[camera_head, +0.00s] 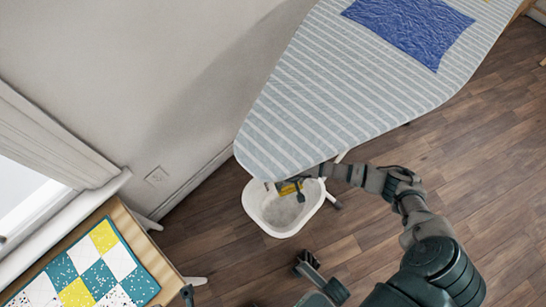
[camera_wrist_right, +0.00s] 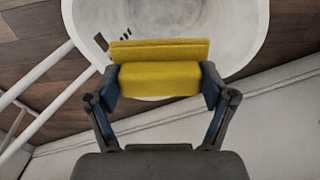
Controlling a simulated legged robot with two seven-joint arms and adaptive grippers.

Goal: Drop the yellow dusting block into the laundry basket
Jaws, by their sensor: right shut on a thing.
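The yellow dusting block (camera_head: 288,188) is held between the fingers of my right gripper (camera_head: 302,185), under the narrow end of the ironing board. In the right wrist view the yellow block (camera_wrist_right: 160,78) spans the gap between the two blue-padded fingers of the right gripper (camera_wrist_right: 160,88). The white laundry basket (camera_head: 257,213) stands on the floor. The block shows over the basket opening in both views; its exact height above the rim is hard to tell. The basket (camera_wrist_right: 245,42) looks empty where its inside shows. Dark parts of mine (camera_head: 308,266) show at the bottom; the left gripper's jaws are unclear.
The striped ironing board (camera_head: 320,100) overhangs the basket's far side, with a blue cloth (camera_head: 410,28) on it. A wooden table (camera_head: 140,225) with a patchwork quilt (camera_head: 100,262) stands at lower left. The wall is close behind. Wood floor is open at right.

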